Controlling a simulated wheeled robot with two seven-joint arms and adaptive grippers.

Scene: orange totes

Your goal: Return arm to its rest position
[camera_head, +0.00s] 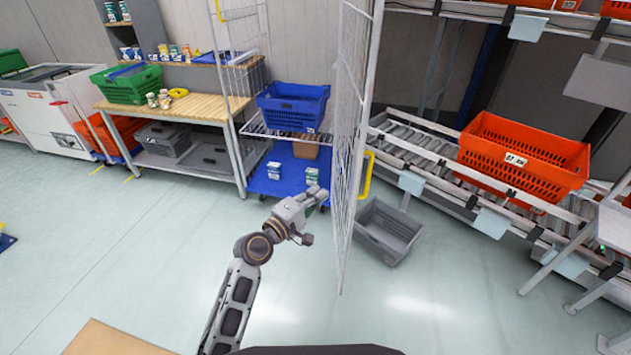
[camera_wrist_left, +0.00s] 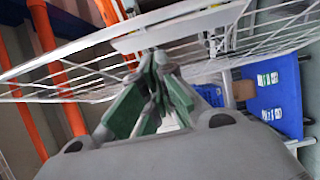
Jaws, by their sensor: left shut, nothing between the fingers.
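My left arm (camera_head: 238,295) reaches up from the bottom of the head view, bent at a dark round joint. Its gripper (camera_head: 322,192) is in front of the roll cage, just left of the open wire door (camera_head: 350,150) in the picture. In the left wrist view the gripper (camera_wrist_left: 157,62) shows green finger pads close together with nothing held. White wire mesh (camera_wrist_left: 75,75) crosses right behind the fingertips there; I cannot tell whether they touch it. My right arm is not in view.
A blue crate (camera_head: 293,108) stands on the cage shelf. Small cartons (camera_head: 274,170) lie on its blue base (camera_head: 290,186). A grey bin (camera_head: 388,230) sits on the floor right of the door. An orange tote (camera_head: 520,155) rests on the roller conveyor.

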